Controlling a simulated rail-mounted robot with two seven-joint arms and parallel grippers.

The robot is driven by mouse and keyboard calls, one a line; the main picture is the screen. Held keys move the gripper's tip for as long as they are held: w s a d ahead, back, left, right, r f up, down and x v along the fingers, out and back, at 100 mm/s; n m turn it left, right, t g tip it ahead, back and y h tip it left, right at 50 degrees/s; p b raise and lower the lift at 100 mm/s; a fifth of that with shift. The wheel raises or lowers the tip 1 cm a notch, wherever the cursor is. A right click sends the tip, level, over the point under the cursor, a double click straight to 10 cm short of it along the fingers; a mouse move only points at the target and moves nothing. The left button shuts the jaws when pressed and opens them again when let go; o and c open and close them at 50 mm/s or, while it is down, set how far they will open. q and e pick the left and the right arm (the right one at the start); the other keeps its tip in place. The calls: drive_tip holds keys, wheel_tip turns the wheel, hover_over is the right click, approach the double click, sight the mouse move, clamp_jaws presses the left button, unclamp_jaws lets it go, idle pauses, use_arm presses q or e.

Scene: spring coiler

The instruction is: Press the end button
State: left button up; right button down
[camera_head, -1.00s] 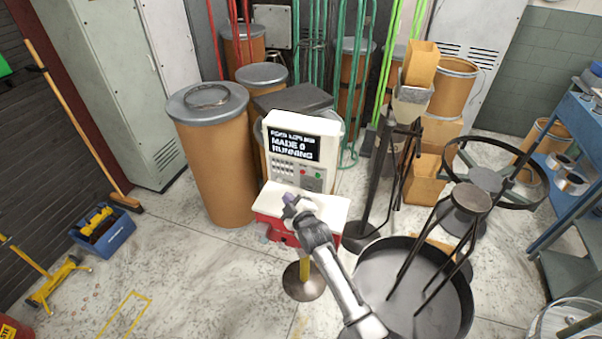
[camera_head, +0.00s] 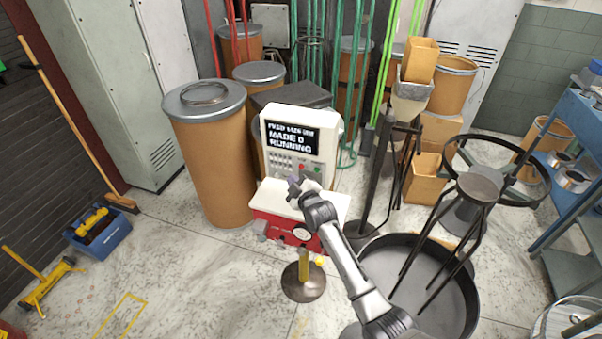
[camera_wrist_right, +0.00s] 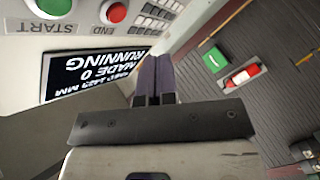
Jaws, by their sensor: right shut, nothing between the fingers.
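The red end button (camera_head: 302,167) is on the front panel of the white spring coiler (camera_head: 336,127), left of a green button (camera_head: 318,170). In the right wrist view the end button (camera_wrist_right: 117,12) appears upside down beside its END label, with the START button (camera_wrist_right: 50,6) to its left. My right gripper (camera_head: 294,184) is shut and empty in front of the panel, just below the end button in the head view. In the wrist view its dark fingertips (camera_wrist_right: 155,72) show no visible contact with the button. My left gripper is not in view.
The coiler's screen (camera_head: 291,138) reads MADE 0 and RUNNING. A white shelf on a red base (camera_head: 272,215) juts out below the panel. A black stand (camera_head: 375,190) and a wide dark basin (camera_head: 440,305) are to the right. A large brown drum (camera_head: 212,165) stands to the left.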

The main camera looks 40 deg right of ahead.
sight(301, 167)
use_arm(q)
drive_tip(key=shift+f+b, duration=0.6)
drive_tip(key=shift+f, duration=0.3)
use_arm(e)
drive_tip(key=shift+w+d, duration=0.45)
drive_tip(key=shift+d, duration=0.25)
drive_tip(key=shift+w+d, duration=0.4)
drive_tip(key=shift+d, duration=0.25)
drive_tip(key=shift+d, duration=0.1)
idle(0.3)
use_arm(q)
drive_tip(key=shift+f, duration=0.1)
use_arm(e)
drive_tip(key=shift+w+d, duration=0.2)
drive_tip(key=shift+d, duration=0.1)
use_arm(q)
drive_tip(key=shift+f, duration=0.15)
use_arm(e)
drive_tip(key=shift+w+d, duration=0.2)
drive_tip(key=shift+d, duration=0.1)
idle(0.5)
drive_tip(key=shift+a, duration=0.1)
idle(0.3)
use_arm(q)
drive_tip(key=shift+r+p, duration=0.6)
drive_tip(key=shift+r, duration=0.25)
use_arm(e)
drive_tip(key=shift+s+a, duration=0.45)
drive_tip(key=shift+a, duration=0.15)
